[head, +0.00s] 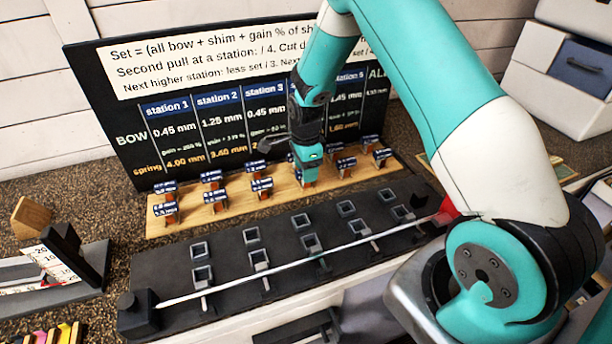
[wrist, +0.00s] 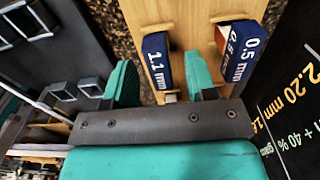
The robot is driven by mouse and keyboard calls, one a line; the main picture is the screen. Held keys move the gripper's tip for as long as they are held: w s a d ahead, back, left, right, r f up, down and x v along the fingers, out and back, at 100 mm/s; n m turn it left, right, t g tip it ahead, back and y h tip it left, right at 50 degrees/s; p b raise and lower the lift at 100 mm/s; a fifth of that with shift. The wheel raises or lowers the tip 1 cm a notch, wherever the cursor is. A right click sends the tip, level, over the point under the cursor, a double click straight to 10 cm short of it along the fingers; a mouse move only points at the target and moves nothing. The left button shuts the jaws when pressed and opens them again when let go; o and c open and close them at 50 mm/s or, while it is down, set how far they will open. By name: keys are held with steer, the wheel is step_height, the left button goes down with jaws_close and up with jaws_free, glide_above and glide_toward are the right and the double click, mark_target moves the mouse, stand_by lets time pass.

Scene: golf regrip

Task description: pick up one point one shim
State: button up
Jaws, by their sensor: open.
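The 1.1 mm shim (wrist: 157,62), with a dark blue label and white print, is on the wooden board (wrist: 142,12) in the wrist view. My gripper (wrist: 160,82) is open, with one teal finger on each side of that shim. The right finger sits between it and a neighbouring 0.5 mm shim (wrist: 243,48). I cannot tell whether either finger touches the shim. In the head view my gripper (head: 307,157) points down at the middle of the wooden board (head: 235,208), and it partly hides the shims there.
Several other labelled shims (head: 165,209) stand in two rows on the board. In front lies a black fixture (head: 225,300) with square sockets and a long pale shaft (head: 285,268) across it. Behind stands a black station chart (head: 105,95). A ruler stand (head: 60,262) is at left.

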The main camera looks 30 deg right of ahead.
steer(key=shift+f, duration=0.85)
jaws_close()
steer(key=shift+r, duration=0.1)
